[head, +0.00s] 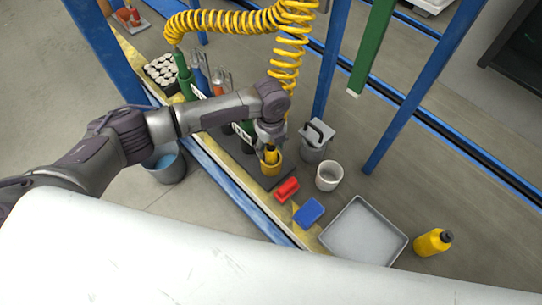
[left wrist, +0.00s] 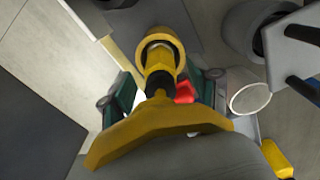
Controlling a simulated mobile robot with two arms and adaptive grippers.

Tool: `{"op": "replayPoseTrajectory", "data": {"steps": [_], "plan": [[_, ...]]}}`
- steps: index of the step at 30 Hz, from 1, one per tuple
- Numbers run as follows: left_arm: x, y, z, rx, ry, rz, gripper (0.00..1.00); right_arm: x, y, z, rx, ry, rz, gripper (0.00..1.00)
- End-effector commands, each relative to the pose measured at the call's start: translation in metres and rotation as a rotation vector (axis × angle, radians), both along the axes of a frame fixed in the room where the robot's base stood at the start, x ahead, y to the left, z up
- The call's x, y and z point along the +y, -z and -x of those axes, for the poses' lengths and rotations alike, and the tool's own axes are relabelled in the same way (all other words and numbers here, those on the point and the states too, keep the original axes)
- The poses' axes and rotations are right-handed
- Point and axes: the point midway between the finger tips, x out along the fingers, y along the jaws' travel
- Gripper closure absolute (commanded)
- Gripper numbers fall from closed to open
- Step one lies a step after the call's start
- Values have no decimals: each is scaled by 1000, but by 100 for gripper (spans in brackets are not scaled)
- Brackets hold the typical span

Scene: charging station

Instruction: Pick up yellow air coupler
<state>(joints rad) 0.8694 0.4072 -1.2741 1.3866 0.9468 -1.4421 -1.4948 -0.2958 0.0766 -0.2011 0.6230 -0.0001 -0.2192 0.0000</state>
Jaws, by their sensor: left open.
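The yellow air coupler (head: 270,156) stands upright in a yellow ring-shaped holder (head: 271,168) on a dark plate in the head view. In the left wrist view the coupler (left wrist: 158,80) shows yellow with a dark neck, in line with the holder's ring (left wrist: 160,42). A wide yellow curved piece (left wrist: 150,133) covers its near end; I cannot tell whether it is coupler or hose. My left gripper (head: 268,143) is open directly above the coupler. Its fingers (left wrist: 162,92) stand on either side of it, and contact is unclear. My right gripper is not in view.
A yellow coiled hose (head: 285,55) hangs behind my left arm. Blue posts (head: 425,85) rise behind.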

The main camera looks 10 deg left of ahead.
Motion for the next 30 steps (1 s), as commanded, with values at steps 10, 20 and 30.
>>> {"op": "replayPoseTrajectory", "data": {"steps": [10, 20, 30], "plan": [[0, -1, 0, -1, 0, 1, 75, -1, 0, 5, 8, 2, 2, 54], [0, -1, 0, -1, 0, 1, 100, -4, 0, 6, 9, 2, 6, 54], [-1, -9, -1, -2, 0, 2, 100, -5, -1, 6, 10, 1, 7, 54]]}}
